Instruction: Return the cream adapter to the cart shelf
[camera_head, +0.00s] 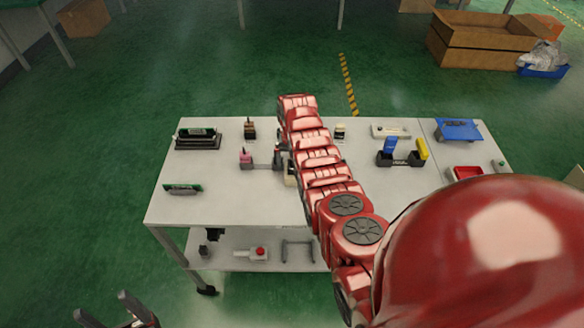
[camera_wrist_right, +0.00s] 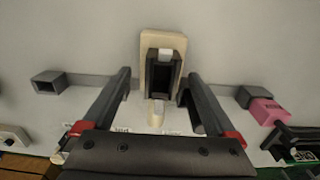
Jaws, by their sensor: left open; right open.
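The cream adapter (camera_wrist_right: 147,72) is a cream block with a black slotted part at its middle, on the grey top of the cart (camera_head: 230,205). In the right wrist view it sits between and just beyond the spread fingers of my right gripper (camera_wrist_right: 155,85), which is open and empty. In the head view a cream piece (camera_head: 290,174) shows beside my red right arm, which hides much of it. My left gripper (camera_head: 103,305) is open and empty at the lower left, off the cart. The cart shelf (camera_head: 226,262) is below the top, its right part hidden by my arm.
A blue-and-yellow fixture (camera_head: 400,160) stands to the right. The shelf holds a white piece with a red knob (camera_head: 252,254) and a grey bracket (camera_head: 298,246), with bare shelf between them.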

